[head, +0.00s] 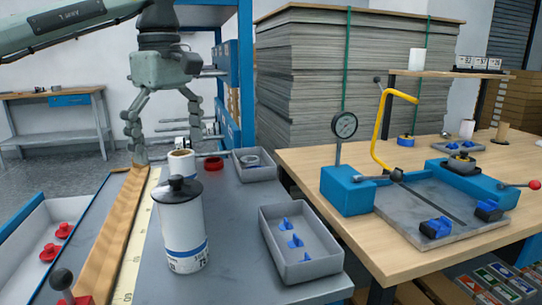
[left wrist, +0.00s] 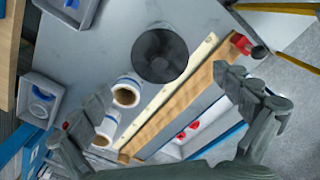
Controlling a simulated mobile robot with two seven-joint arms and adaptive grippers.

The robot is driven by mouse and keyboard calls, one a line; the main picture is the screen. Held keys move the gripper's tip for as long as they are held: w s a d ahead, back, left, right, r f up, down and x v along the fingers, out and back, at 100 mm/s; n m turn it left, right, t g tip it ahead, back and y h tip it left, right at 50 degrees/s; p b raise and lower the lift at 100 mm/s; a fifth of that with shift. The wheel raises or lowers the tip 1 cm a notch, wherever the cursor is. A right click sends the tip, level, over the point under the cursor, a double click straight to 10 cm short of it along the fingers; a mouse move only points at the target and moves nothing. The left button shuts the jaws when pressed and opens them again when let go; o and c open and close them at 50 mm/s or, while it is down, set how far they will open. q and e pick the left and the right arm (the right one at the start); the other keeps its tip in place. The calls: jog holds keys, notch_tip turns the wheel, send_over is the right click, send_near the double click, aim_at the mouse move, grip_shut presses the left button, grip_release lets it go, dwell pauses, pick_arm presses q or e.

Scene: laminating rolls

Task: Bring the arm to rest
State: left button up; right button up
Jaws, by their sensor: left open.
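My left gripper (head: 168,152) hangs fingers down over the far end of the grey bench (head: 228,215) in the head view. Its fingers are spread apart with nothing held between them. A white roll (head: 181,163) stands just beside and behind the fingers in the picture. In the left wrist view, the open fingers of my left gripper (left wrist: 165,88) frame the bench from above, with white rolls (left wrist: 126,92) near the left finger. A white cylinder with a dark knobbed cap (head: 184,230) stands upright nearer the camera. My right gripper is in neither view.
A wooden strip (head: 122,222) and a pale ruler run along the bench's left side. A grey bin (head: 313,262) holds blue pieces. A wooden table (head: 305,165) at right carries a blue fixture with a yellow handle (head: 381,125). Stacked sheets (head: 350,80) stand behind.

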aim_at(176, 177)
pick_arm(q)
notch_tip(176, 177, up, 5)
notch_tip(176, 177, down, 12)
jog(key=shift+f, duration=0.15)
notch_tip(176, 177, up, 3)
jog(key=shift+r, duration=3.05)
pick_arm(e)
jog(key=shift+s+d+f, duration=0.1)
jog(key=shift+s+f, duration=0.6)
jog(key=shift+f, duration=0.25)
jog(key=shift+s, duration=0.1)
